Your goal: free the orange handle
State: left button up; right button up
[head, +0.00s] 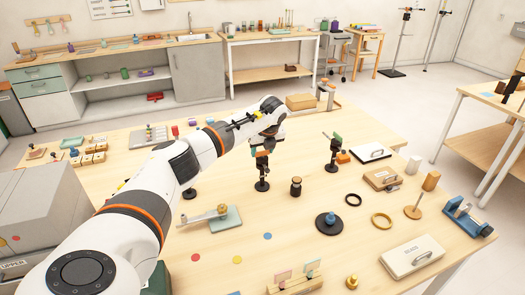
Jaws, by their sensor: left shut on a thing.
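My left arm reaches in from the left, and my left gripper (264,148) is at the top of a small black stand (262,172) near the middle of the table. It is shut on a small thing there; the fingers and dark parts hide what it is. Some green and orange shows beside the fingers. A second black stand (333,160), to the right, carries a green piece (337,139). An orange piece (343,157) shows beside it, apart from my gripper; I cannot tell which orange part is the handle. My right gripper is out of view.
A dark jar (296,186) stands just right of the gripper. A grey-green plate with a lever (225,219) lies in front. Bare table lies between them.

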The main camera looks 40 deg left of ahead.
pick_arm(q)
jog(key=shift+r, duration=0.15)
dwell(0.3)
jog(key=o, duration=1)
jog(key=shift+d+r+b, duration=0.2)
jog(key=shift+r+b, duration=0.1)
jog(key=shift+r, duration=0.1)
jog(key=b+v, duration=0.3)
jog(key=v, duration=0.8)
